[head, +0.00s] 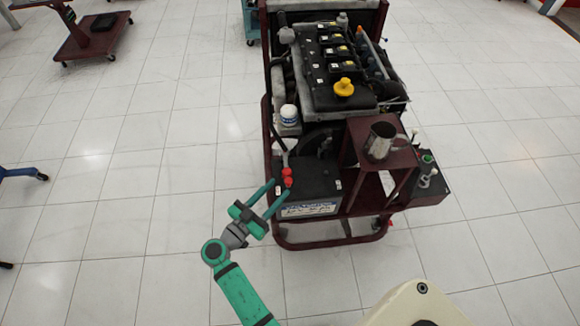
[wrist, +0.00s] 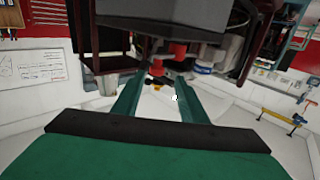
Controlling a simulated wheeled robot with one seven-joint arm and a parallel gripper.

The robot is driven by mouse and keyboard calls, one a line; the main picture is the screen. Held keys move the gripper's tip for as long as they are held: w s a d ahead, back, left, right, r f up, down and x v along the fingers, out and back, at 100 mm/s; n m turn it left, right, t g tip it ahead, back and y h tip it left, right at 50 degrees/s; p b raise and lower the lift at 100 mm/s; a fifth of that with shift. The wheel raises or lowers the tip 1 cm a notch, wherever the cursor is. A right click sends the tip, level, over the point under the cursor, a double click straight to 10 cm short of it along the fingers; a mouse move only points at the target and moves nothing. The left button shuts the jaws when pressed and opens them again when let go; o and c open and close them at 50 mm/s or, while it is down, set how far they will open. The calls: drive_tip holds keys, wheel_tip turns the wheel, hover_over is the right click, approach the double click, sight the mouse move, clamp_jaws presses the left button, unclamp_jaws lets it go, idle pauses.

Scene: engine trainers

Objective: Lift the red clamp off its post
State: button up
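The post is hidden. My gripper (head: 280,187) is open, its two green fingers apart, with the tips at the battery's front left corner beside the clamp. In the wrist view, the lower red piece of the clamp (wrist: 157,68) appears between the fingertips of my gripper (wrist: 160,78). The other red piece sits higher, near the right finger's line. I cannot tell whether a finger touches the clamp.
The battery sits on a dark red engine stand (head: 340,238). A metal jug (head: 380,141) stands on a raised shelf right of the battery. The engine (head: 330,65) with a yellow cap (head: 344,87) is behind.

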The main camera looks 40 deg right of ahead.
sight(287, 169)
drive_tip(key=x, duration=1)
drive_tip(key=shift+s, duration=0.35)
drive_tip(key=shift+d, duration=0.1)
drive_tip(key=shift+c, duration=0.4)
drive_tip(key=shift+w, duration=0.15)
clamp_jaws()
